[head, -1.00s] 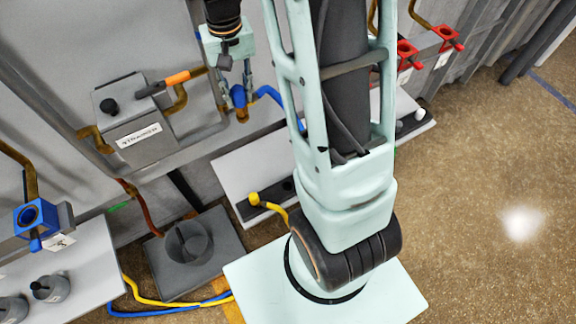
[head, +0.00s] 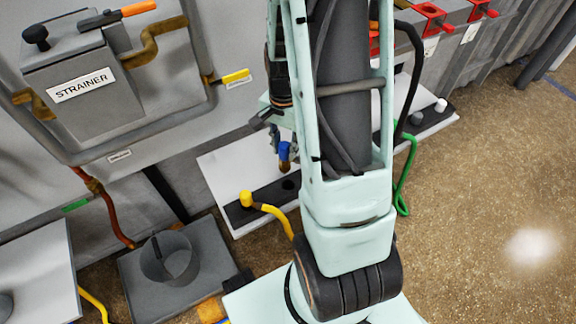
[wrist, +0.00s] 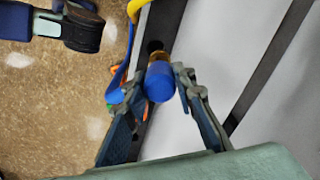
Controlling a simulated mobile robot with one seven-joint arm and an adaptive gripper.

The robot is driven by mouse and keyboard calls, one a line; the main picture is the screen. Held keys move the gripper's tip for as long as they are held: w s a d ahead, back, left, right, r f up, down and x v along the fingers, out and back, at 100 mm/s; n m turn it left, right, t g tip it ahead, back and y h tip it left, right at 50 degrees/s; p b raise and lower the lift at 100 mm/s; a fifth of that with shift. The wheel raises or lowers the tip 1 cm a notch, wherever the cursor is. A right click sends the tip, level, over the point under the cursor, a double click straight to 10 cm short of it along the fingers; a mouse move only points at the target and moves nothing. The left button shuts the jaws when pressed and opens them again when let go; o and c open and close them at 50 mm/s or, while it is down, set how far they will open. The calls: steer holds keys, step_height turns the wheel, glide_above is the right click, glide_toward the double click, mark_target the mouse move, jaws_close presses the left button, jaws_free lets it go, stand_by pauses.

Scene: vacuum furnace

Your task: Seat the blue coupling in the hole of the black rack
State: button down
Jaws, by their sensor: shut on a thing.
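The blue coupling (head: 285,149) hangs with its brass end down above the black rack (head: 262,196), partly hidden by my arm in the head view. My gripper (head: 280,142) is shut on it; its fingers are mostly hidden there. In the wrist view, the blue coupling (wrist: 160,83) sits between the fingertips of my gripper (wrist: 160,88). Its brass end points at the black rack strip (wrist: 149,25), close to a dark hole (wrist: 155,46). In the head view, a dark hole (head: 288,185) shows below the coupling, with a gap between them.
A yellow coupling (head: 246,198) with a yellow hose stands at the rack's left end. The white board (head: 225,165) carries the rack. A grey strainer box (head: 80,85) is at upper left, a grey round holder (head: 168,255) at lower left. A green hose (head: 404,170) hangs right of my arm.

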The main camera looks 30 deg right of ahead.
steer(key=shift+s+d+f+m+b, duration=0.15)
steer(key=shift+s+f+m+b, duration=0.1)
steer(key=shift+f, duration=0.45)
steer(key=shift+s+d+f+m+b, duration=0.15)
steer(key=shift+f+b, duration=0.1)
steer(key=shift+f, duration=0.4)
step_height(320, 180, down, 10)
steer(key=b, duration=0.8)
steer(key=shift+w+f, duration=0.1)
steer(key=shift+f, duration=0.05)
stand_by(0.8)
steer(key=c, duration=1.5)
jaws_free()
step_height(320, 180, up, 12)
